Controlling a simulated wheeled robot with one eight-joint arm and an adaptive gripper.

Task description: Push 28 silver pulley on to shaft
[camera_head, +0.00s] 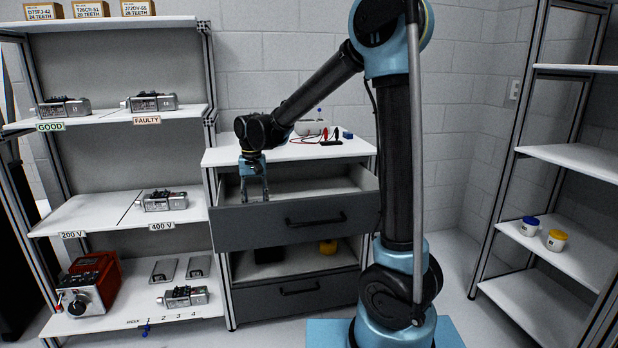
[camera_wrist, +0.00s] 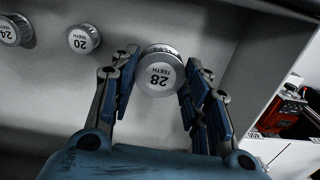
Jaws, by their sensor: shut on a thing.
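The silver pulley labelled "28 TEETH" (camera_wrist: 159,74) lies in the open top drawer (camera_head: 320,184) with its face up. In the wrist view it sits between the two fingers of my gripper (camera_wrist: 155,82), which are shut on it. In the head view my gripper (camera_head: 255,199) points down into the drawer's left end, and the pulley is hidden there. Servo units with shafts stand on the left shelves: one by GOOD (camera_head: 62,107), one by FAULTY (camera_head: 152,101), one by 400 V (camera_head: 165,201), and one on the bottom shelf (camera_head: 184,296).
Pulleys marked 20 (camera_wrist: 83,39) and 24 (camera_wrist: 12,31) lie in the same drawer. A red machine (camera_head: 88,284) stands on the bottom left shelf. The drawer front and walls surround my gripper. Multimeter leads (camera_head: 320,138) lie on the cabinet top. Two jars (camera_head: 530,226) stand at right.

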